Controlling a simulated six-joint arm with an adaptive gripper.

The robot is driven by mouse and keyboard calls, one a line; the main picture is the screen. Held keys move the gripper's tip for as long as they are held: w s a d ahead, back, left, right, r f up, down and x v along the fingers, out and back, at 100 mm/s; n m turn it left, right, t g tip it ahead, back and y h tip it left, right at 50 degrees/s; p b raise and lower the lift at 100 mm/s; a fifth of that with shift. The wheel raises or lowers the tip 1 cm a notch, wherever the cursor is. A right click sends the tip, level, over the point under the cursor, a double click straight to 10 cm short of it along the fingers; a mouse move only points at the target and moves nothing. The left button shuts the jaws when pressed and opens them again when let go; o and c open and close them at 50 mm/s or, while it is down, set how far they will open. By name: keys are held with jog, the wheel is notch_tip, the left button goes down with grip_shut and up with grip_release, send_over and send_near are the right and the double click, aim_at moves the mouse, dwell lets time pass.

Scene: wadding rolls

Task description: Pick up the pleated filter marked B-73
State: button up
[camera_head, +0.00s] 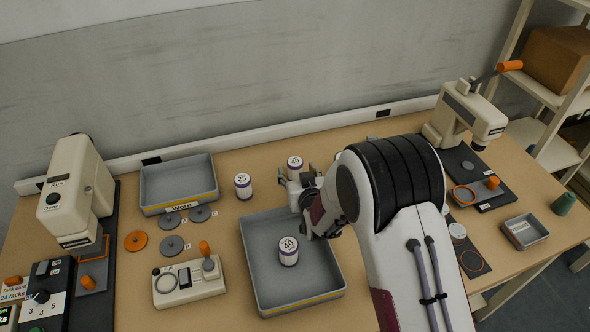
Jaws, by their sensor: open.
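I cannot make out any pleated filter or a B-73 mark in the head view. Several small white rolls with purple bands show instead. One marked 25 (243,186) stands upright on the table, and one marked 40 (288,251) stands in the large grey tray (318,296). Another marked 40 (295,163) stands on the table behind my gripper (298,181), which partly hides its lower part. My gripper is open, close to that roll; I cannot tell whether they touch. My arm hides the table to its right.
A grey bin labelled Worn (160,209) stands at the back left. A cream machine (75,190) stands at the left, another (462,115) at the right. A switch box (188,284) and several discs (172,246) lie left of the tray. A small tray (525,231) and green cone (563,204) are right.

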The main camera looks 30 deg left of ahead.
aim_at(297, 168)
dwell(0.3)
jog(key=shift+x, duration=2.55)
jog(key=shift+w+r, duration=0.1)
jog(key=shift+w, duration=0.05)
jog(key=shift+c, duration=0.3)
jog(key=c, duration=1.2)
